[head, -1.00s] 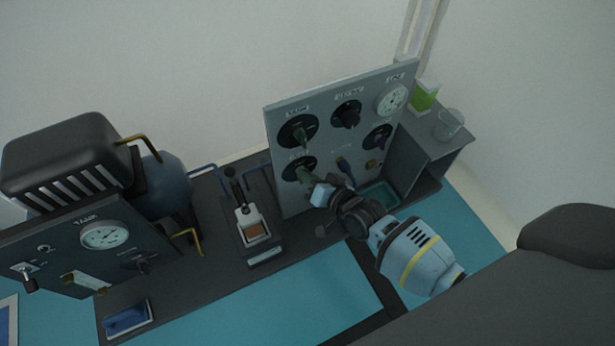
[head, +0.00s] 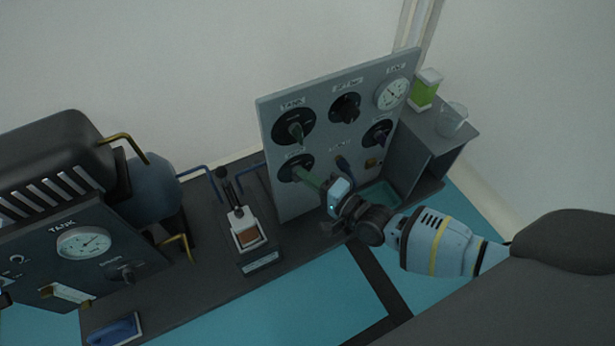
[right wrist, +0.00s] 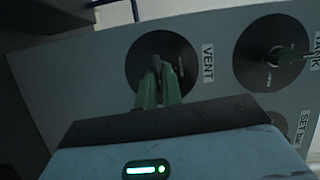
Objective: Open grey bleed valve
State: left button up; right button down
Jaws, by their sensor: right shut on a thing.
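The upright grey panel (head: 345,95) carries several round black dials. The lower-left dial, labelled VENT in the right wrist view (right wrist: 150,45), also shows in the head view (head: 287,163). A small grey handle (right wrist: 156,63) stands out from its middle. My right gripper's green fingers (right wrist: 159,84) are shut on this handle, one on each side; the gripper also shows in the head view (head: 305,177). The fingers hide most of the handle.
Above VENT is the TANK dial (head: 293,126) with a green handle. Other knobs and a white gauge (head: 392,94) share the panel. A green-labelled container (head: 425,90) and a glass beaker (head: 451,120) stand at right. A dark compressor (head: 45,160) stands at left.

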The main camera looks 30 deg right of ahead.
jog(key=shift+f+m, duration=0.1)
jog(key=shift+m, duration=0.3)
jog(key=c, duration=1.6)
grip_release()
jog(key=shift+o, duration=0.2)
jog(key=p+v, duration=0.3)
jog(key=v, duration=0.4)
jog(key=shift+s, duration=0.4)
jog(key=shift+d+f, duration=0.15)
